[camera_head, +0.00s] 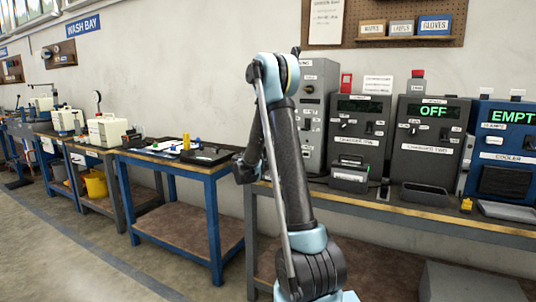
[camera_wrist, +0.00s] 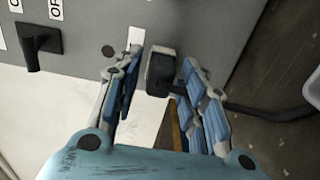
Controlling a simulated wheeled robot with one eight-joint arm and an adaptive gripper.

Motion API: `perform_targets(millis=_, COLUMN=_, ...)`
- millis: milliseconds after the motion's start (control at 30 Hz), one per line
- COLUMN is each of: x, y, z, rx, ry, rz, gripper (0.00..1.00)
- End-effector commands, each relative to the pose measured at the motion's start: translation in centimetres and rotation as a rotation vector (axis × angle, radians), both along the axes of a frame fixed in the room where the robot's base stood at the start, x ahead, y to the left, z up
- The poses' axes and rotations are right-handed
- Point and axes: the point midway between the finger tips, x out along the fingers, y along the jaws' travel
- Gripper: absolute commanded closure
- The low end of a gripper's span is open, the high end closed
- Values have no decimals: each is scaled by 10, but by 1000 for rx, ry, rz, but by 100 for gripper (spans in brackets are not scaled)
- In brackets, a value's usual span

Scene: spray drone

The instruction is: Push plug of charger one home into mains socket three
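In the wrist view my gripper (camera_wrist: 160,85) has its two blue-padded fingers apart, one on each side of a black plug (camera_wrist: 160,70). A small gap shows on the left of the plug; the right finger is close to it, and I cannot tell if they touch. The plug is at the grey panel (camera_wrist: 90,20); how deep it sits, and socket three itself, I cannot see. Its black cable (camera_wrist: 265,112) runs right from behind the right finger. In the head view charger one (camera_head: 360,125) stands on the bench with a dark screen. My gripper is not discernible there.
A black switch handle (camera_wrist: 38,42) juts from the panel left of my gripper. A grey cabinet (camera_head: 316,85) stands behind my arm, left of charger one. Charger two (camera_head: 432,135) shows OFF, and the cooler (camera_head: 503,155) shows EMPTY. A blue-framed table (camera_head: 190,170) stands left.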

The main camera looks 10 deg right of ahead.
Motion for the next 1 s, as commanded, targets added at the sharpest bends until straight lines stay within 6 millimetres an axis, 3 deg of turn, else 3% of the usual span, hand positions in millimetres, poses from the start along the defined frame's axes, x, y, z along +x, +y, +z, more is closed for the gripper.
perform_targets(millis=33, x=0, y=0, z=0, rx=0, ry=0, rz=0, gripper=82)
perform_targets(millis=100, x=0, y=0, z=0, rx=0, ry=0, rz=0, gripper=98)
perform_targets(millis=133, x=0, y=0, z=0, rx=0, ry=0, rz=0, gripper=100)
perform_targets(millis=1000, x=-16, y=12, z=0, rx=0, ry=0, rz=0, gripper=100)
